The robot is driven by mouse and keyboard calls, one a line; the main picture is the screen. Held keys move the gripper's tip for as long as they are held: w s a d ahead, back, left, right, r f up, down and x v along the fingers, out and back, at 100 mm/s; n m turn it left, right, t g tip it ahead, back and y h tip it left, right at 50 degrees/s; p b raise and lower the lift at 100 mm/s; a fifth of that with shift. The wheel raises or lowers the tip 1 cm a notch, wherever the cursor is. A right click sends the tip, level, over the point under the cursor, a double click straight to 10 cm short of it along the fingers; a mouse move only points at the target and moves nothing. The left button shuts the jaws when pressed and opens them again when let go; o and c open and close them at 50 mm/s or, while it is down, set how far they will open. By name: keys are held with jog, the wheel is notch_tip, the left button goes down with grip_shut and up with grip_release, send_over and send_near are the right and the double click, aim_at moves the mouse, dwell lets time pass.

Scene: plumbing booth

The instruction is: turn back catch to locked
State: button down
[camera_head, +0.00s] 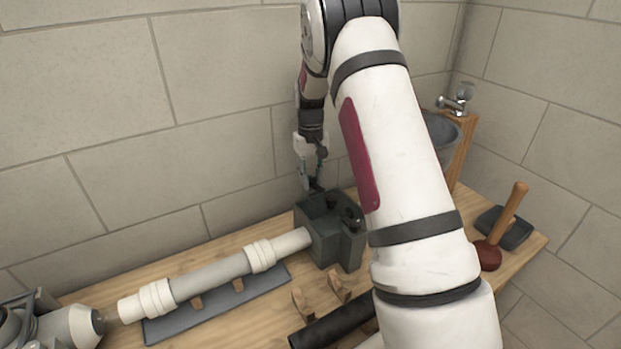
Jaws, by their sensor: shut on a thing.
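A dark green-grey box-shaped unit (336,240) stands on the wooden bench, with a pale pipe running into its left side. Small dark parts sit on its top. My gripper (312,186) points down at the back left of the unit's top, its fingers close together on a small dark part there. I take this part to be the back catch, but it is too small and too covered by the fingers to tell which way it is turned. My arm crosses the right half of the view and hides part of the bench.
A pale pipe (215,277) with collars lies along the bench over a grey mat (217,308). Wooden blocks (338,287) and a black tube (333,325) lie in front. A plunger (502,225), a dark tray (517,230) and a grey basin with tap (459,100) are at right. Tiled walls stand close behind.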

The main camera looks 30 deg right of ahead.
aim_at(311, 178)
jog(key=shift+m+b, duration=0.7)
jog(key=shift+m, duration=1.1)
jog(key=c, duration=1.3)
grip_release()
notch_tip(311, 178, up, 12)
jog(key=shift+w+a, duration=0.1)
